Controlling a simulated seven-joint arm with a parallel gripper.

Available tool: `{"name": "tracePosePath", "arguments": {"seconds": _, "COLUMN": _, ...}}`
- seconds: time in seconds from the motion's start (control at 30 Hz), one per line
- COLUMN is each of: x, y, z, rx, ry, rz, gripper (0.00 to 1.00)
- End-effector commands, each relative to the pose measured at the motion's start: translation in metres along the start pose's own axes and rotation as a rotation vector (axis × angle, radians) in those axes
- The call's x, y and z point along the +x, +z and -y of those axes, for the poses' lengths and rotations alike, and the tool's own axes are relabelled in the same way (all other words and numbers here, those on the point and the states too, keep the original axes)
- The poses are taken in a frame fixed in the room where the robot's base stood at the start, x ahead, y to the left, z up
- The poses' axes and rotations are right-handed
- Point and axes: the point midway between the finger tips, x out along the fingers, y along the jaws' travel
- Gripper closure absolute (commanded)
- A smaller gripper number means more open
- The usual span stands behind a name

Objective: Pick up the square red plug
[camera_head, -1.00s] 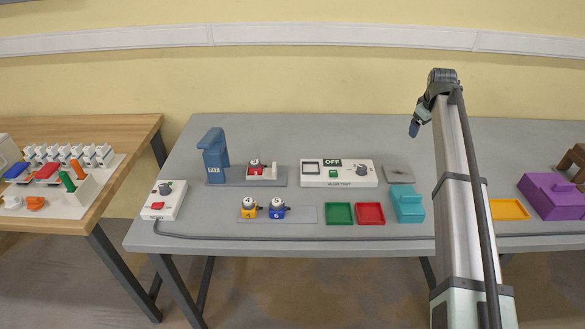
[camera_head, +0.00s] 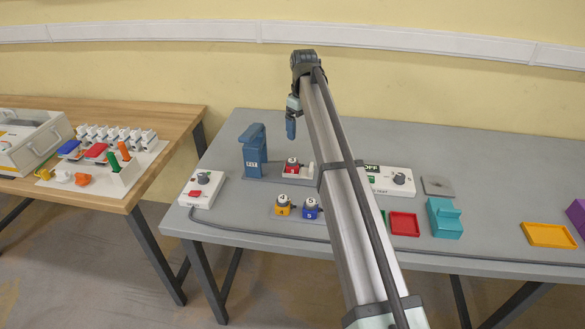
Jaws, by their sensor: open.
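A small red block-shaped plug (camera_head: 291,169) with a round numbered top sits on the grey plate beside the blue press, next to a white holder. I take it for the square red plug; its exact shape is too small to tell. My gripper (camera_head: 291,129) hangs above and behind it in the picture, open and apart from it, pointing down. The fingers show from the side, with nothing seen between them.
A blue press (camera_head: 254,152) stands just left of the plug. A yellow plug (camera_head: 282,207) and a blue plug (camera_head: 311,210) stand in front. My arm hides part of the white test box (camera_head: 398,182). A red tray (camera_head: 404,224) and a teal block (camera_head: 444,218) lie to the right.

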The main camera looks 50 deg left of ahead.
Motion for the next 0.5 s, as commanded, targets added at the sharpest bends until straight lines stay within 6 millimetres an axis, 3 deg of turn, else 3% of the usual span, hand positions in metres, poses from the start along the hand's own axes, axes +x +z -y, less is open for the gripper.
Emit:
{"name": "tracePosePath", "arguments": {"seconds": 0.17, "x": -0.001, "y": -0.016, "z": 0.024, "rx": -0.025, "ry": -0.016, "rz": 0.016, "gripper": 0.05}}
{"name": "tracePosePath", "arguments": {"seconds": 0.37, "x": 0.011, "y": -0.017, "z": 0.027, "rx": -0.027, "ry": -0.019, "rz": 0.018, "gripper": 0.05}}
{"name": "tracePosePath", "arguments": {"seconds": 0.5, "x": 0.032, "y": -0.016, "z": 0.027, "rx": -0.027, "ry": -0.019, "rz": 0.019, "gripper": 0.05}}
